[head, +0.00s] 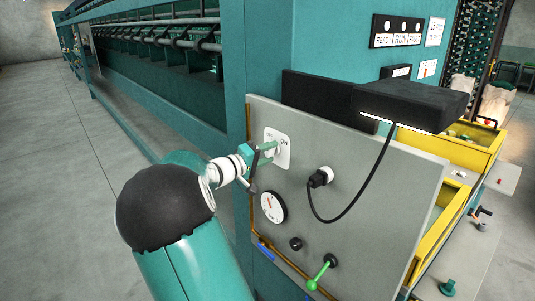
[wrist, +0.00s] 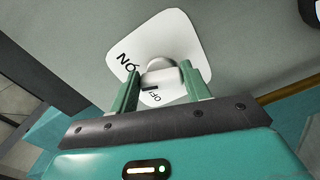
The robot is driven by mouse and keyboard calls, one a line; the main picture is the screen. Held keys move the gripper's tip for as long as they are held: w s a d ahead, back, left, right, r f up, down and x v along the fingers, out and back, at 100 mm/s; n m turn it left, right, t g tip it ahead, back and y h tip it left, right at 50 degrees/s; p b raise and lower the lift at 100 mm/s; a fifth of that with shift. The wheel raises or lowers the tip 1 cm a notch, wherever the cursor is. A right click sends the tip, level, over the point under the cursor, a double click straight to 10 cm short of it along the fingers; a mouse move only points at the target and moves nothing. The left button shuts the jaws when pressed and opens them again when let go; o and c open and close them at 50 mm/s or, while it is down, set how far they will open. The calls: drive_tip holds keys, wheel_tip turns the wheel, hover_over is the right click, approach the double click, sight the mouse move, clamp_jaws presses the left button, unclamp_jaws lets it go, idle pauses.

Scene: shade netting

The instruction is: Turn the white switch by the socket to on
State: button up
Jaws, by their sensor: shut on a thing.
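The white switch plate (head: 284,157) is on the upper left of the grey panel, with ON at its right and the other label at its left. It also shows in the wrist view (wrist: 172,36), where ON and OFF can be read. My gripper (head: 266,152) is at the plate. In the wrist view its green fingers (wrist: 160,84) are shut on the pale switch knob (wrist: 163,70), one on each side. The knob's exact pointing is partly hidden by the fingers. The white socket (head: 328,173) is to the right, with a black plug (head: 317,180) in it.
A black cable (head: 350,208) runs from the plug to a black box lamp (head: 410,104) jutting out above. Below are a round dial (head: 273,207), a black knob (head: 296,244) and a green lever (head: 320,275). Yellow bins (head: 462,150) stand at right. Floor at left is clear.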

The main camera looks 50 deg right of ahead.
drive_tip(key=m, duration=0.5)
drive_tip(key=shift+w+f, duration=0.1)
drive_tip(key=shift+f, duration=0.05)
idle(0.5)
drive_tip(key=o, duration=1)
drive_tip(key=shift+c, duration=0.2)
drive_tip(key=shift+a, duration=0.1)
drive_tip(key=v, duration=1.3)
drive_tip(key=shift+a, duration=0.3)
drive_tip(key=shift+w, duration=0.1)
